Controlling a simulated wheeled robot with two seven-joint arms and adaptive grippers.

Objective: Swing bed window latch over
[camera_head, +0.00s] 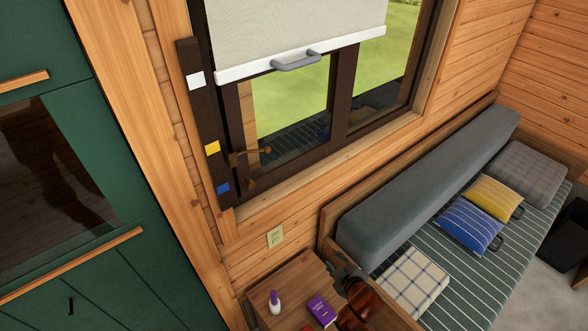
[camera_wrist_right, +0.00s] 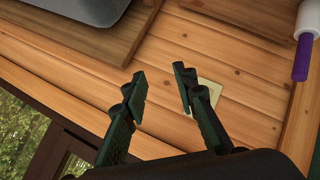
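The bed window (camera_head: 290,110) has a dark brown frame, with a pale blind pulled partway down over it. My right gripper (camera_head: 338,268) is below and right of the latch, over the bedside table, apart from the window. In the right wrist view its two fingers (camera_wrist_right: 161,82) are spread with nothing between them. The window frame (camera_wrist_right: 45,160) shows at lower left there; the latch does not show. My left gripper is not in view.
A dark strip (camera_head: 203,120) with white, yellow and blue squares stands left of the window. A bedside table (camera_head: 290,275) holds a white-and-purple bottle (camera_head: 275,302) and a purple book (camera_head: 321,311). A bed (camera_head: 480,275) with cushions lies at right. A switch plate (camera_head: 275,237) is on the wall.

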